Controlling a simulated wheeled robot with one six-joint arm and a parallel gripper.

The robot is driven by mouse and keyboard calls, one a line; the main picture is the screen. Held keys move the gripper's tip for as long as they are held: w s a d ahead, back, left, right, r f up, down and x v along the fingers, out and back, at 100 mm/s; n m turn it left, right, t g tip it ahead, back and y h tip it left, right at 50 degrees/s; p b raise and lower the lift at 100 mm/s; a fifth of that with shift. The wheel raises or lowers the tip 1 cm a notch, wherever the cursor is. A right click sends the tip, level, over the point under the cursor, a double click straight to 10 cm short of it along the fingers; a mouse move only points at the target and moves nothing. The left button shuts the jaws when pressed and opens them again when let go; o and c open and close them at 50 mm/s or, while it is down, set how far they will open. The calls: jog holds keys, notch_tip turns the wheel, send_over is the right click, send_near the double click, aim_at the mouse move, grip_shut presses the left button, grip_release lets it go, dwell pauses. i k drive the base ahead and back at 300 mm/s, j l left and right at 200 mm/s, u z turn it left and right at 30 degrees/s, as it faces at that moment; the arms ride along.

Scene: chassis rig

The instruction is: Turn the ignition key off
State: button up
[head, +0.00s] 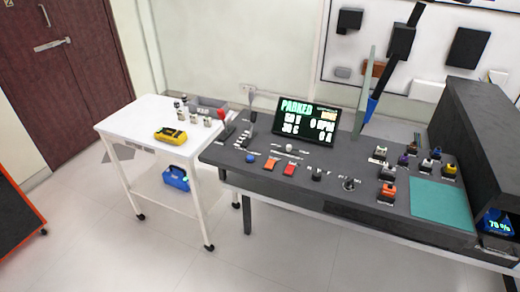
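A dark grey console (278,187) stands right of centre in the head view. Near its front edge is a small round switch with a black top and a pale base (349,184), which may be the ignition key. A black knob (316,175) sits just left of it. Both are too small for me to tell a key or its turned position, and their labels are unreadable. The display (307,120) on the console is lit and reads PARKED, with 0 RPM and 0 A. My gripper is not in view.
Red and orange switches (290,168), a blue button (250,158) and levers share the console. Several small blocks stand near a teal mat (440,203). A white cart (136,113) with a yellow meter (170,135) stands left. The floor in front is clear.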

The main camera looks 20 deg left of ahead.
aim_at(350, 182)
jog(key=i, duration=1.05)
jog(key=j+u, duration=0.05)
